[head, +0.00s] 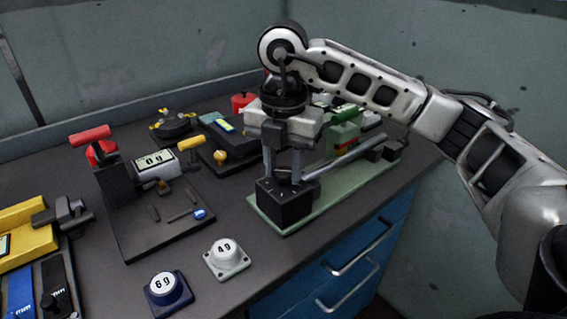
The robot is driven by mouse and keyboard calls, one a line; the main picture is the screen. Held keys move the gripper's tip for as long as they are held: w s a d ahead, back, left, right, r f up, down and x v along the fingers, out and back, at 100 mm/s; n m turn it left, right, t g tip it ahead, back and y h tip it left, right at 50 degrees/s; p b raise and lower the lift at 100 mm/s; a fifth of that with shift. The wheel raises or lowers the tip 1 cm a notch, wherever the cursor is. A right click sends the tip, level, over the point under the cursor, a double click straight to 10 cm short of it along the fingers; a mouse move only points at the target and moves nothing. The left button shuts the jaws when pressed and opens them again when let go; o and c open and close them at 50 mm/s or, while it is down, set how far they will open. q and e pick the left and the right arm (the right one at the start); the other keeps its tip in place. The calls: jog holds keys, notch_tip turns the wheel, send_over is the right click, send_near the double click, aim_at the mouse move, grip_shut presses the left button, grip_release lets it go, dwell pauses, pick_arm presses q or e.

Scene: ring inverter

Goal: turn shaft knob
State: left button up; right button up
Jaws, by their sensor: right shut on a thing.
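A bench device has a pale green base plate (352,192), a dark block (284,204) at its near end and a long grey shaft (345,157) running back to the right. My right gripper (282,178) points straight down over the dark block. Its two fingers are closed around the shaft knob (283,176) at the top of the block. The fingers and the gripper body hide most of the knob. My left gripper is not in view.
Left of the device is a dark fixture with red and yellow handles and a small display (154,161). In front are a white dial (226,255) and a dark blue dial (167,291). A yellow tool (25,235) lies far left. Blue drawers (345,265) are below the bench edge.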

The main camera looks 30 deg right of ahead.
aim_at(284, 171)
jog(key=o, duration=1)
jog(key=shift+r, duration=0.1)
jog(key=shift+c, duration=0.2)
pick_arm(q)
jog(key=p, duration=0.2)
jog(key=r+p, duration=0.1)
jog(key=p, duration=0.1)
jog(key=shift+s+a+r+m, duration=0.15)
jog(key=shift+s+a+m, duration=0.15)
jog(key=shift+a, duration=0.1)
pick_arm(e)
notch_tip(284, 171, up, 16)
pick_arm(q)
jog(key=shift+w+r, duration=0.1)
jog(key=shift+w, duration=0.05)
